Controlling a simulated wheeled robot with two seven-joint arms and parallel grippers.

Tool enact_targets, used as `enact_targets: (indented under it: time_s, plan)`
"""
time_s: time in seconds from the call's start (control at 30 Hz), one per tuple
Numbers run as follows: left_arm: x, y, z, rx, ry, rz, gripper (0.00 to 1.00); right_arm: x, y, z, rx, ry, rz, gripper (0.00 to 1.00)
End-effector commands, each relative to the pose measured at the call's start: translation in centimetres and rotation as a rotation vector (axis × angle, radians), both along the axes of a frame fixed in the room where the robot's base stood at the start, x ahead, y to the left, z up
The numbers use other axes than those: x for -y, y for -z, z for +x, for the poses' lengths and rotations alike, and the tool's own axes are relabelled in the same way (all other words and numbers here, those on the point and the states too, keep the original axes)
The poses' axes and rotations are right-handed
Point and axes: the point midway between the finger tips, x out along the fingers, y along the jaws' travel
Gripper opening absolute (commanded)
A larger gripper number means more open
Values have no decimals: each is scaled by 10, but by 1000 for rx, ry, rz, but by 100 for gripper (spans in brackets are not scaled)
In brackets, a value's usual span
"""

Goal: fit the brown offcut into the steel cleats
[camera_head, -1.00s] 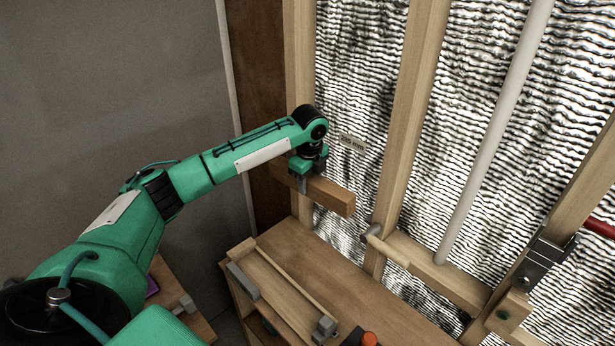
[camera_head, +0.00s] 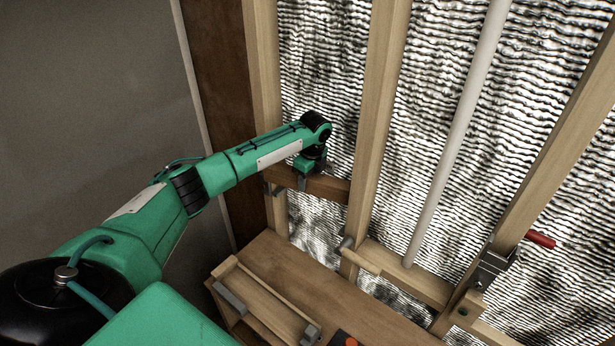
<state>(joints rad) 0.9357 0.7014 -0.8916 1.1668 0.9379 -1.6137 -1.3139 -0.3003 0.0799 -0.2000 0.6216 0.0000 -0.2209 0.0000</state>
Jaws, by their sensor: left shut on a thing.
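The brown offcut (camera_head: 328,187) lies roughly level across the gap between the left stud (camera_head: 263,90) and the middle stud (camera_head: 378,110). My left gripper (camera_head: 303,183) is shut on it from above, left of its middle. Its right end meets or nearly meets the middle stud. A small grey steel piece, seemingly a cleat (camera_head: 275,189), shows at the left stud by the offcut's left end. I cannot tell whether the offcut is seated in it. No cleat is clear at the right end. My right gripper is not in view.
Below is a wooden bench (camera_head: 285,252) with a railed wooden frame (camera_head: 262,300) and grey blocks on it. A white pipe (camera_head: 460,130) stands right of the middle stud. A metal bracket (camera_head: 488,270) and red bar (camera_head: 540,239) are at right. Foil insulation backs the studs.

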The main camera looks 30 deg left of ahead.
Motion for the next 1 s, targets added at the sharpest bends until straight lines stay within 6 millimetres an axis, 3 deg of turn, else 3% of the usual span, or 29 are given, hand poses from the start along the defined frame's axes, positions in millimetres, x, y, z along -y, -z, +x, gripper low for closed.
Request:
enact_targets:
  time_s: [0.03,0.57,1.0]
  plan:
    - [2,-8,6,19,13,-1,0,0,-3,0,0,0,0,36]
    - [2,-8,7,21,16,0,0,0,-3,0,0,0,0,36]
    - [2,17,5,15,13,-1,0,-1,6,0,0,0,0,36]
